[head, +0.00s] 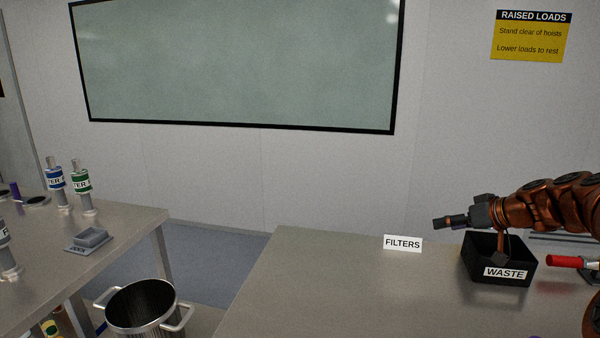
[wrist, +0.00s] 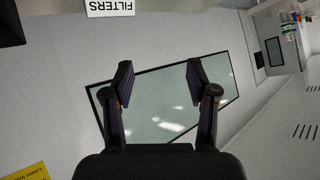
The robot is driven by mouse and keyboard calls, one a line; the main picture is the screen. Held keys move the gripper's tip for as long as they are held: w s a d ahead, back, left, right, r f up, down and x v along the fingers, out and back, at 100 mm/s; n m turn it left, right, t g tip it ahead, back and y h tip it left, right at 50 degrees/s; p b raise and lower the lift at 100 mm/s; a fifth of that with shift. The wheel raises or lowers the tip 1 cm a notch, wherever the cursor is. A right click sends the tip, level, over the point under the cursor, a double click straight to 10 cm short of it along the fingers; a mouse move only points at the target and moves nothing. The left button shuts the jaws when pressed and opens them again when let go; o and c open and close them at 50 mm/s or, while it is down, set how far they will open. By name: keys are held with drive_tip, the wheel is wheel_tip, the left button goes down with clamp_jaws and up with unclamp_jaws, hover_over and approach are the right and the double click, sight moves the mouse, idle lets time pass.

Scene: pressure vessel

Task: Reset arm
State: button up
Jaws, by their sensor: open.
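My arm reaches in from the right in the head view, and my gripper (head: 447,222) is held sideways above the black waste bin (head: 500,270), pointing left. In the wrist view my gripper (wrist: 160,88) shows its two fingers spread wide apart with nothing between them. Behind the fingers the wrist view shows the wall and a dark-framed panel, tilted in the picture. The head view shows the gripper too small to make out its fingers well.
A white FILTERS sign (head: 403,243) stands on the right table (head: 300,290), left of the bin. A red-handled item (head: 566,261) lies right of it. A metal pot (head: 141,305) stands between the tables. Green (head: 82,183) and blue (head: 55,180) labelled filters stand on the left table.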

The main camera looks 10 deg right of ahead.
drive_tip(key=s+a+f+g, duration=0.3)
drive_tip(key=s+a, duration=0.4)
drive_tip(key=a, duration=0.5)
drive_tip(key=s+a+f+g, duration=0.25)
drive_tip(key=s+a, duration=0.45)
drive_tip(key=a, duration=0.5)
drive_tip(key=s+f+g+h, duration=0.2)
drive_tip(key=s+f+g, duration=0.1)
drive_tip(key=s, duration=1)
drive_tip(key=s+a+f+m+g+h, duration=0.1)
drive_tip(key=s+f, duration=0.4)
drive_tip(key=s, duration=0.9)
drive_tip(key=shift+s+a+f+m+g+h, duration=0.2)
drive_tip(key=shift+a+m+g+h, duration=0.1)
drive_tip(key=shift+g+h, duration=0.7)
